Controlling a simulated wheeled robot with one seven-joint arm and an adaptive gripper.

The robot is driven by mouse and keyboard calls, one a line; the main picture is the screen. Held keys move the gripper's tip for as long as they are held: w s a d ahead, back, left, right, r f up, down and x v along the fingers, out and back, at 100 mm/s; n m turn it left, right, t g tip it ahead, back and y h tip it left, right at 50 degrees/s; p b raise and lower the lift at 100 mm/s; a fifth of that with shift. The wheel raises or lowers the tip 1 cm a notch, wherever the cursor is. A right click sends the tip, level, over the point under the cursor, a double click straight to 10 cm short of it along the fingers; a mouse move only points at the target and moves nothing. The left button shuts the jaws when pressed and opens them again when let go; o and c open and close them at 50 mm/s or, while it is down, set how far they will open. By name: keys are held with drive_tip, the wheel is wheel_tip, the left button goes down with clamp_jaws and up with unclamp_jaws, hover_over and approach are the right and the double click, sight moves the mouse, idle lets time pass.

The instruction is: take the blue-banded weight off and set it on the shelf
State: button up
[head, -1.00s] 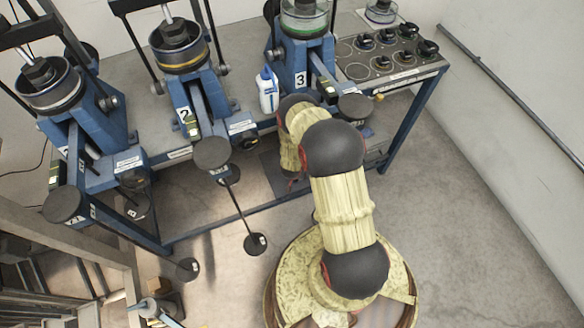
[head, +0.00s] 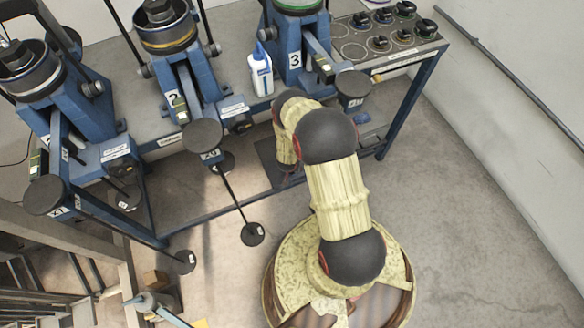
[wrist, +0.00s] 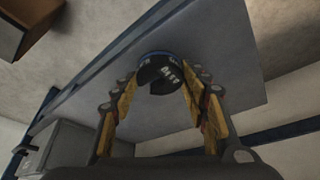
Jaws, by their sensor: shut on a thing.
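The blue-banded weight (wrist: 160,70), a dark disc with white lettering, a slot and a blue rim, shows in the wrist view. My gripper (wrist: 162,85) is shut on it, one yellow-padded finger on each side. Beyond the weight is a broad grey panel (wrist: 215,50) edged by blue rails; I cannot tell how far the weight is from it. In the head view my arm hides the gripper and the held weight. Three blue lever frames stand on the bench, two with the numbers 2 (head: 173,98) and 3 (head: 295,60) visible.
Hanging rods with dark discs extend in front of the bench, one hanger base (head: 252,234) low at the centre. A white bottle (head: 261,74) stands between frames 2 and 3. Several dark weights (head: 379,42) sit on the right bench end. Floor at right is clear.

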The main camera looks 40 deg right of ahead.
drive_tip(key=shift+w+f, duration=0.1)
drive_tip(key=shift+f, duration=0.4)
idle(0.7)
drive_tip(key=o, duration=1.6)
drive_tip(key=shift+o, duration=0.4)
drive_tip(key=v, duration=1.2)
